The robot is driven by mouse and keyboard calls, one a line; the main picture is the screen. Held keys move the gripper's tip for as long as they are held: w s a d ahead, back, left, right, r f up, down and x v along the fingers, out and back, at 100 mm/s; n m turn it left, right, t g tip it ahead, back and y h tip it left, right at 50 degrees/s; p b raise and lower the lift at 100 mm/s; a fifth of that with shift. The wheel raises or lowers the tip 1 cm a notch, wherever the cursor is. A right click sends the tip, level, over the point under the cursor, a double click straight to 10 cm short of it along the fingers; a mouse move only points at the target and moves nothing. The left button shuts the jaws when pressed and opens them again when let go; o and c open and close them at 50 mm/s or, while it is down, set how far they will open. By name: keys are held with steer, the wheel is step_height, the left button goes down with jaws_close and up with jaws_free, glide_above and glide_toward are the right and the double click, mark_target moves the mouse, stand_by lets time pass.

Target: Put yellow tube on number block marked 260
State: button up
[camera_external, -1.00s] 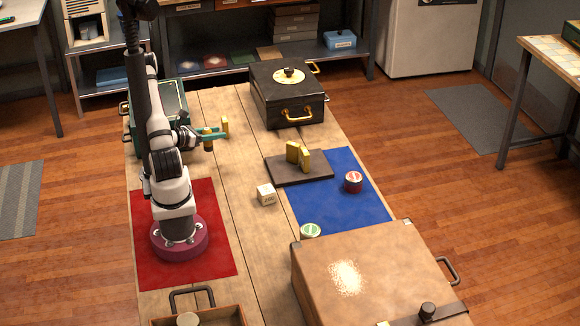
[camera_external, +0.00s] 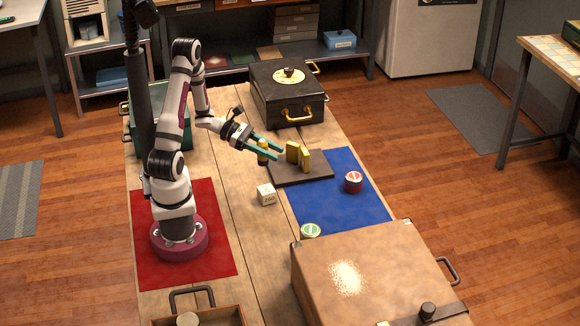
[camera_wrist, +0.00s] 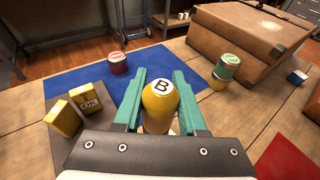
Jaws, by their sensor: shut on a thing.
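My gripper (camera_external: 279,154) is shut on a yellow tube (camera_external: 262,152). In the wrist view, the tube (camera_wrist: 160,98) sits between the teal fingers, with a round white "B" label on its top end. A pale cube with dark number marks (camera_external: 265,194) stands on the wooden table, nearer the camera than my gripper. Its marking looks like 260 but is small. The cube does not show clearly in the wrist view. The gripper and tube are raised beside the dark plate, apart from the cube.
Two yellow blocks (camera_external: 298,156) stand upright on the dark plate (camera_external: 320,172). A red can (camera_external: 353,182) and a green can (camera_external: 310,230) are on or by the blue mat (camera_external: 340,205). A black case (camera_external: 288,97) and a large brown case (camera_external: 370,265) flank the area.

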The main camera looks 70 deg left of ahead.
steer(key=d+m+g+h, duration=0.1)
steer(key=d, duration=0.2)
glide_above(275, 192)
step_height(275, 192, down, 8)
steer(key=shift+r, duration=0.1)
steer(key=o, duration=1)
